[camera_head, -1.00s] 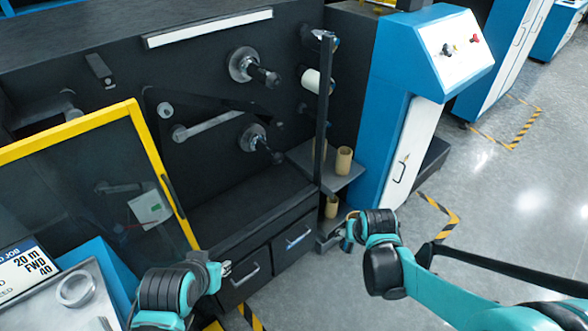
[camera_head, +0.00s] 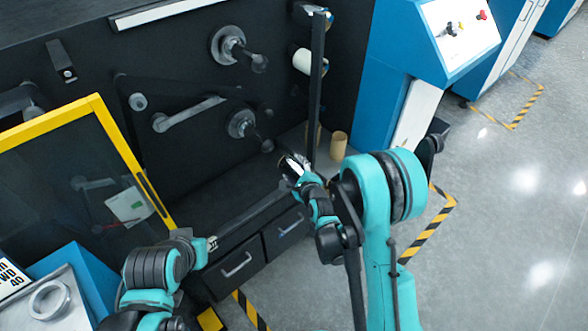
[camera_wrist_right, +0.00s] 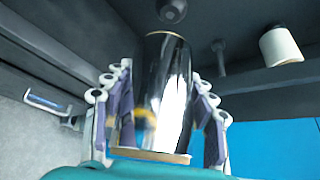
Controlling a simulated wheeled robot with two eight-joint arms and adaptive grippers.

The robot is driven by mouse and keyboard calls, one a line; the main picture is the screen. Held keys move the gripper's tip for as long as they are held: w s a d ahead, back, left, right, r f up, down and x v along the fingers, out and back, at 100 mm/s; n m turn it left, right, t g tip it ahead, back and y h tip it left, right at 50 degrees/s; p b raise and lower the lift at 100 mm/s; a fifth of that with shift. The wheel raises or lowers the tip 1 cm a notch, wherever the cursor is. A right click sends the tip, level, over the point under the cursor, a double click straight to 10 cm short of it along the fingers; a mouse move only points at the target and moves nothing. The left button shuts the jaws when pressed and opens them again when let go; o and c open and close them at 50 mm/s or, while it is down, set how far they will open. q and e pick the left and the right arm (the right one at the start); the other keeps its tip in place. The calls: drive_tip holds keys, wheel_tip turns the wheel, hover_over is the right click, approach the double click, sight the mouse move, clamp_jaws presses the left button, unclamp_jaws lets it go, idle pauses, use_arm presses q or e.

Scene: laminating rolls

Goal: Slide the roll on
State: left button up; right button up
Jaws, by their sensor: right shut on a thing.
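My right gripper (camera_head: 297,172) is shut on a shiny dark silver roll. The wrist view shows the roll (camera_wrist_right: 165,85) between the fingers, with a tan core edge at its near end. In the head view the roll is mostly hidden by the gripper. The lower spindle (camera_head: 240,123) sticks out of the dark machine face, its dark tip up and left of the gripper, apart from it. In the wrist view a round dark spindle end (camera_wrist_right: 172,10) lies just beyond the roll's far end. My left gripper (camera_head: 211,243) is low at left; its opening is unclear.
An upper spindle (camera_head: 229,45) and a white roll (camera_head: 302,60) on a peg are above. A dark upright post (camera_head: 317,95) stands close to the right gripper. A cardboard core (camera_head: 338,146) stands on the shelf behind. A yellow-framed door (camera_head: 130,155) is open at left.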

sight(255, 136)
drive_tip(key=shift+w+a, duration=2.15)
drive_tip(key=shift+w, duration=0.85)
drive_tip(key=shift+w+a, duration=2.2)
drive_tip(key=shift+w, duration=0.8)
drive_tip(key=shift+w+a, duration=2.15)
drive_tip(key=shift+w, duration=0.85)
drive_tip(key=o, duration=1.3)
